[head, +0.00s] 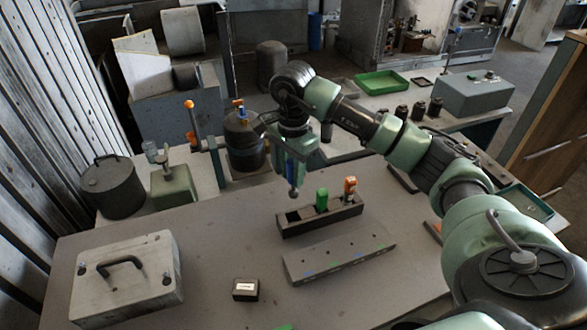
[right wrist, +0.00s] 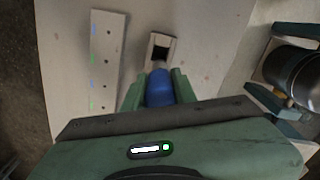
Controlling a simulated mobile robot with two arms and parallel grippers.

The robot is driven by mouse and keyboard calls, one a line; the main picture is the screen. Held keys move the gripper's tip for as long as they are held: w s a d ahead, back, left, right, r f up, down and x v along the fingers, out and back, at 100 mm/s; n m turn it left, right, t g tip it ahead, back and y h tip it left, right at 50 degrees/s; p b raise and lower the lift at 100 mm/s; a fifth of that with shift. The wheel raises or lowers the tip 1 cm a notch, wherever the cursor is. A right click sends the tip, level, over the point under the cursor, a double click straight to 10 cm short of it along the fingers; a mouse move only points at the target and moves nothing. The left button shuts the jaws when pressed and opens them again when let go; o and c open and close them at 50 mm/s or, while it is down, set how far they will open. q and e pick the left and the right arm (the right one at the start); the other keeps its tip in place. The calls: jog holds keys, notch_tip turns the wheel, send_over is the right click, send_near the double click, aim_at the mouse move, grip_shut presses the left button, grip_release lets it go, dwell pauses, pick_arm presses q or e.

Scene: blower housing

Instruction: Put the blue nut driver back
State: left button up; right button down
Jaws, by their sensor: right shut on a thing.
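My right gripper (head: 291,168) is shut on the blue nut driver (right wrist: 159,90). In the right wrist view the blue handle sits between the two green fingers. In the head view the tool hangs about upright, its metal end (head: 293,192) above the left end of the dark rack (head: 322,221). The rack holds a green-handled tool (head: 322,199) and an orange-handled tool (head: 349,188); its left slot (head: 293,215) is empty. In the right wrist view a dark square opening (right wrist: 160,53) of the rack shows just beyond the blue handle. My left gripper is not in view.
A pale strip (head: 340,259) with holes and coloured marks lies in front of the rack. A small black box (head: 245,290) and a grey handled case (head: 128,278) stand to the left. A dark canister (head: 243,140) stands behind. The bench between is clear.

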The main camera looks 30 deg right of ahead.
aim_at(293, 192)
jog(key=shift+a+f+b, duration=0.25)
jog(key=shift+f+b, duration=0.15)
jog(key=shift+f, duration=0.35)
jog(key=f+b, duration=0.3)
jog(key=f, duration=0.2)
jog(key=shift+d, duration=0.2)
jog(key=shift+a+f+b, duration=0.1)
jog(key=shift+f+b, duration=0.35)
jog(key=shift+f, duration=0.2)
jog(key=shift+f+b, duration=0.2)
jog(key=shift+b, duration=0.1)
